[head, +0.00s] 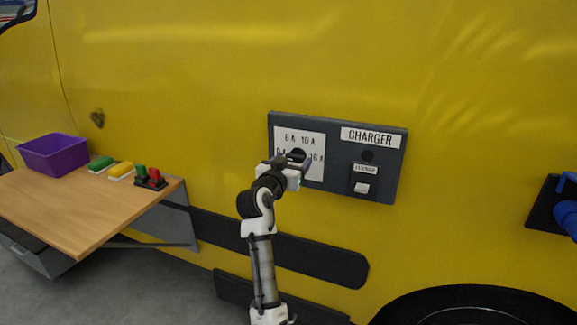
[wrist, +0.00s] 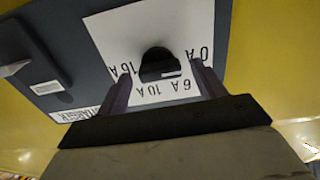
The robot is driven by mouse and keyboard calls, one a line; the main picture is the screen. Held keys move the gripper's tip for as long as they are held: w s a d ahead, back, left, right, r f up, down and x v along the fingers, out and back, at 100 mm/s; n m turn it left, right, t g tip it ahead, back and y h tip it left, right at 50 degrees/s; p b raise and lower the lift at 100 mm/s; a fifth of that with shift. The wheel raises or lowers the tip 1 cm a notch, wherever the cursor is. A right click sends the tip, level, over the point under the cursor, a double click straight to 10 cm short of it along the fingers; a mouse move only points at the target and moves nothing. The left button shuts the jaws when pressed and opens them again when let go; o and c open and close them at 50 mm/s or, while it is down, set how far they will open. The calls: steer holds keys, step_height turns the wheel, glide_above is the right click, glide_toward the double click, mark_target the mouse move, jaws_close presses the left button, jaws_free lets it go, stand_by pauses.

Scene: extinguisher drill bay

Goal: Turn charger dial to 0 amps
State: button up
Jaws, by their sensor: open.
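The charger box (head: 388,165) is a dark grey panel on the yellow vehicle side. Its white dial plate (head: 318,172) carries the labels 0 A, 6 A, 10 A and 16 A, and shows upside down in the wrist view (wrist: 115,30). The black dial knob (wrist: 158,62) sits in the middle of the plate. A small pale mark shows on the knob's lower right in the wrist view; which label it points at I cannot tell. My gripper (head: 298,157) is at the dial, hiding much of it in the head view. Its fingers (wrist: 161,72) are open, one on each side of the knob.
A pale switch (head: 362,187) sits on the box's lower right. A blue fitting (head: 566,210) is at the right edge.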

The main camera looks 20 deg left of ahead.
steer(key=s+b, duration=0.3)
steer(key=s, duration=1)
steer(key=shift+s+a+b, duration=0.2)
steer(key=shift+s+b, duration=0.15)
steer(key=shift+s, duration=0.05)
